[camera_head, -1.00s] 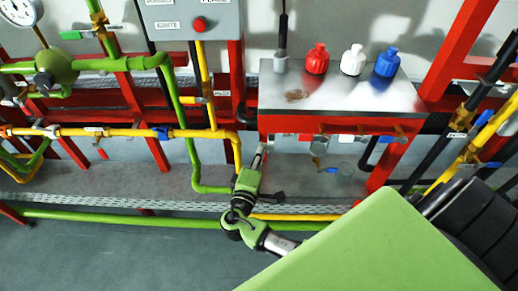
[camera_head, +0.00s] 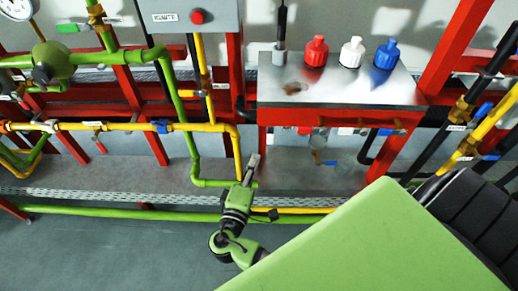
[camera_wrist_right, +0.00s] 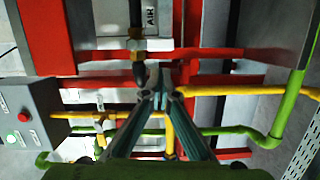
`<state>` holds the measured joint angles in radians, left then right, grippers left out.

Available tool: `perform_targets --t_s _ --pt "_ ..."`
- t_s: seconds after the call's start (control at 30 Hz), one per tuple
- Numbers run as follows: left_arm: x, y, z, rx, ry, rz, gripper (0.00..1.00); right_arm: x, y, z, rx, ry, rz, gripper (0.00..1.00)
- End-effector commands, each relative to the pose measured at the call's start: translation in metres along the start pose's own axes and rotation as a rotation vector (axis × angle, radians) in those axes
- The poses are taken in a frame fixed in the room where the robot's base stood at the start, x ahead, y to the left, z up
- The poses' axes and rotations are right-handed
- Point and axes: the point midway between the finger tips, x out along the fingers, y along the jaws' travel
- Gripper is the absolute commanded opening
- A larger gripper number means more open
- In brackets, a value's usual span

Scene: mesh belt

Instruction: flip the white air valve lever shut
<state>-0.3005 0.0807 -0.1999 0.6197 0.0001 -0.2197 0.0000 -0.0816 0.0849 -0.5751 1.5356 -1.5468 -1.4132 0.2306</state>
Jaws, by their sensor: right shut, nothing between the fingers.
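My right gripper (camera_head: 254,161) is in front of the table's left red leg in the head view. Its fingers are shut and empty; they meet in the middle of the right wrist view (camera_wrist_right: 161,93). In the wrist view, a black pipe with a brass fitting (camera_wrist_right: 136,45) and an AIR label (camera_wrist_right: 151,17) lies beyond the fingertips. A pale piece (camera_wrist_right: 155,74) shows just past the tips; I cannot tell whether it is the white lever or whether the fingers touch it. The head view does not clearly show the air valve. My left gripper is not in view.
A metal-topped red table (camera_head: 350,88) carries red, white and blue bottles. Yellow pipe (camera_head: 110,127) and green pipe (camera_head: 175,100) run on the left below a grey control box (camera_head: 225,15). Black and yellow pipes stand at the right. The floor (camera_head: 110,250) is clear.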

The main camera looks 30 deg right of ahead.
Motion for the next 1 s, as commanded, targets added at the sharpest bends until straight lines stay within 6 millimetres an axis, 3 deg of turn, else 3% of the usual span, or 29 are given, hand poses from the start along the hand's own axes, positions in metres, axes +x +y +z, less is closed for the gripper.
perform_targets --t_s 0.1,0.3,0.9,1.0 --pt "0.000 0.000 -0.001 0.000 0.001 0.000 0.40 -0.023 -0.001 0.000 0.000 0.001 -0.003 0.00" --pt "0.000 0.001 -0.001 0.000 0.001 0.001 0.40 -0.043 0.000 0.000 0.000 0.001 -0.001 0.00" --pt "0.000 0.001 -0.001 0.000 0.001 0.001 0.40 -0.045 0.000 0.000 0.000 0.000 0.000 0.00" --pt "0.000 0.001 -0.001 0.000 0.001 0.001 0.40 -0.044 -0.010 0.001 -0.015 0.005 -0.022 0.00"
